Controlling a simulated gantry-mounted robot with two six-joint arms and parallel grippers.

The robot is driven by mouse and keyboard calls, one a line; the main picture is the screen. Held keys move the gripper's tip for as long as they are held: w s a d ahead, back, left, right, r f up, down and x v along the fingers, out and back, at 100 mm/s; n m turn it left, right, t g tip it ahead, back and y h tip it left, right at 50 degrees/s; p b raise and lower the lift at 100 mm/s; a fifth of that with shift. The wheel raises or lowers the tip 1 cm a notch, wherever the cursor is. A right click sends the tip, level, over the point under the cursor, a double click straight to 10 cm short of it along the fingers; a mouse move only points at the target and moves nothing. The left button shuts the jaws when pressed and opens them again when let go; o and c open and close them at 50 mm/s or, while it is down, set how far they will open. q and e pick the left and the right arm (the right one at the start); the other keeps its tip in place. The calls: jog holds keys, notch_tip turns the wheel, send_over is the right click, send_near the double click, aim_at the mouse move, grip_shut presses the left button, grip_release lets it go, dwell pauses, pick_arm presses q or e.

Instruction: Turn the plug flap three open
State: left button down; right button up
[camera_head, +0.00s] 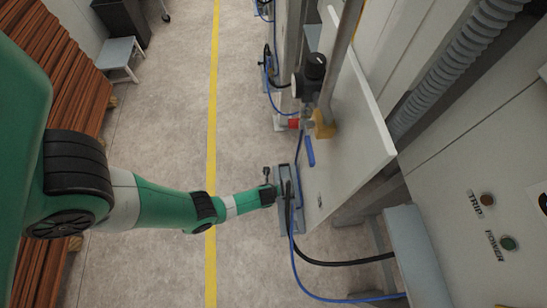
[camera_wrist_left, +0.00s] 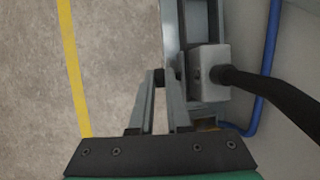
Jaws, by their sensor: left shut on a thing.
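My left gripper (camera_head: 277,190) reaches in from the left to a grey plug unit (camera_head: 291,222) low beside the machine. In the left wrist view, the fingertips (camera_wrist_left: 164,76) are closed together on a small dark piece at the left side of the unit. It looks like part of a flap, but the fingers hide most of it, so I cannot tell how far the flap is open. A light grey plug block (camera_wrist_left: 207,68) with a thick black cable (camera_wrist_left: 270,88) sits just right of the fingers. No number is readable on the unit. My right gripper is out of view.
A blue hose (camera_head: 300,270) and the black cable run along the floor to the right. A pale machine panel (camera_head: 345,130) and a blue-handled fitting (camera_head: 309,150) stand close by on the right. The floor (camera_head: 165,150) left of the unit is clear, with a yellow line (camera_head: 211,120).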

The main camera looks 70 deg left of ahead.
pick_arm(q)
jog(key=s+f+n+t+b, duration=0.3)
jog(key=f+t+b, duration=0.2)
jog(key=t+b, duration=0.7)
jog(key=shift+s+a+f+t+b, duration=0.25)
jog(key=shift+s+f+t+b, duration=0.1)
jog(key=shift+b, duration=0.8)
jog(key=c, duration=1.2)
grip_release()
jog(key=shift+o, duration=0.2)
jog(key=shift+r, duration=0.15)
